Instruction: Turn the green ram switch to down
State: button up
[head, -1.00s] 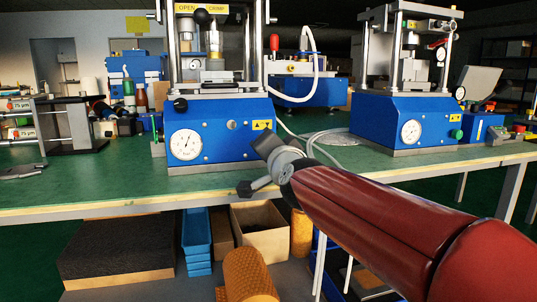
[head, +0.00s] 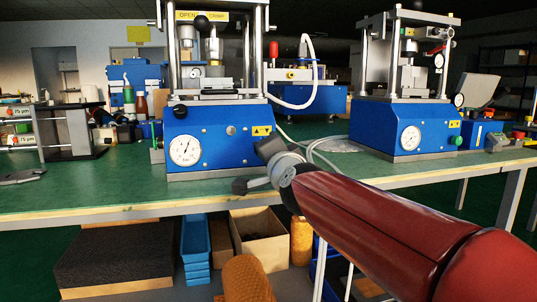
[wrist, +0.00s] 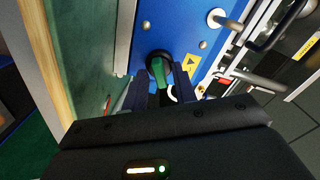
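The green ram switch (wrist: 158,70) shows in the wrist view as a green handle on a dark round base, on the blue press face beside a yellow label. My gripper (wrist: 160,80) reaches toward it with its two dark fingers apart, one on each side of the green handle. A small gap seems to show on both sides; contact is not clear. In the head view my gripper (head: 268,147) is at the lower right of the near blue press (head: 212,138), just under its yellow label, and hides the switch there.
A second blue press (head: 385,125) with a green knob (head: 456,141) stands to the right. White hoses (head: 318,150) run behind my gripper. The green bench top (head: 100,185) is clear in front of the near press. Boxes and blue bins sit below.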

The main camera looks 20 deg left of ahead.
jog(key=shift+o, duration=0.2)
jog(key=v, duration=0.7)
jog(key=shift+s+d, duration=0.2)
jog(key=shift+s, duration=0.15)
jog(key=shift+f+b, duration=0.1)
jog(key=shift+b, duration=0.2)
jog(key=s+d+f+n+g+h, duration=0.2)
jog(key=s+d+f+h, duration=0.1)
jog(key=d+f, duration=0.45)
jog(key=s+d+f+n+g+h, duration=0.2)
jog(key=s+d+f, duration=0.1)
jog(key=d+f, duration=0.45)
jog(key=s+d+f+n+g+h, duration=0.2)
jog(key=s+d+f+g+h, duration=0.35)
jog(key=s+d+f, duration=0.95)
notch_tip(320, 180, up, 15)
jog(key=p, duration=1.3)
jog(key=shift+a+y, duration=0.35)
jog(key=shift+y, duration=0.1)
